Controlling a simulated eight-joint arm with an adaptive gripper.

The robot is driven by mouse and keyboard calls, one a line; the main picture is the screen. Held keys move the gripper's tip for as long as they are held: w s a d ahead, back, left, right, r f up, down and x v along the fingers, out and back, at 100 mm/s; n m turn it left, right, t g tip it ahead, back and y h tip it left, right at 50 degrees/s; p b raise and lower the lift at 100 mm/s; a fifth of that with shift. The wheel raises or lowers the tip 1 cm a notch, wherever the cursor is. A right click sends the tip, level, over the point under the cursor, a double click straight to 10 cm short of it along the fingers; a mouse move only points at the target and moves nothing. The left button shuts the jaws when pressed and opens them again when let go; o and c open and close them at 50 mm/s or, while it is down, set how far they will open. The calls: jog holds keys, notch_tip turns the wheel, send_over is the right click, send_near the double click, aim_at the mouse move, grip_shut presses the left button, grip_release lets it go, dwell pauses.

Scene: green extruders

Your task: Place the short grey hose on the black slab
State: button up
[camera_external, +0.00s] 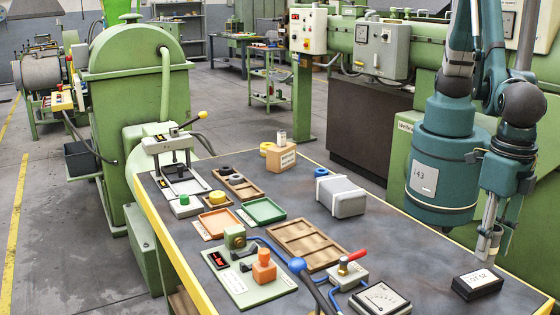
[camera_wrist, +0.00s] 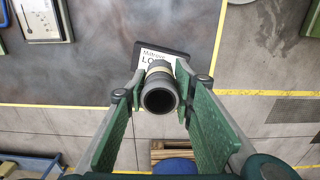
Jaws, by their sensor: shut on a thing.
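The short grey hose (camera_wrist: 160,90) is a stubby dark-grey tube with an open end facing the wrist camera. My gripper (camera_wrist: 153,97) is shut on it, with green-padded fingers on either side. In the external view the hose (camera_external: 488,243) is upright between the fingers of my gripper (camera_external: 490,240), partly covered by them. The black slab (camera_external: 478,288) with a white label lies on the table near its right front edge, right below the hose. In the wrist view the hose covers part of the slab (camera_wrist: 185,52). I cannot tell whether hose and slab touch.
A pressure gauge box (camera_external: 380,299) and a red-handled valve (camera_external: 345,272) stand left of the slab. A brown divided tray (camera_external: 305,243) and a grey box (camera_external: 341,196) are farther back. The yellow table edge (camera_external: 549,306) is close at right.

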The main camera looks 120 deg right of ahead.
jog(key=shift+f, duration=1.85)
jog(key=shift+f+b, duration=0.15)
jog(key=shift+b, duration=0.15)
jog(key=o, duration=0.9)
jog(key=shift+r, duration=0.2)
jog(key=shift+r+p, duration=0.6)
jog(key=shift+r, duration=5.4)
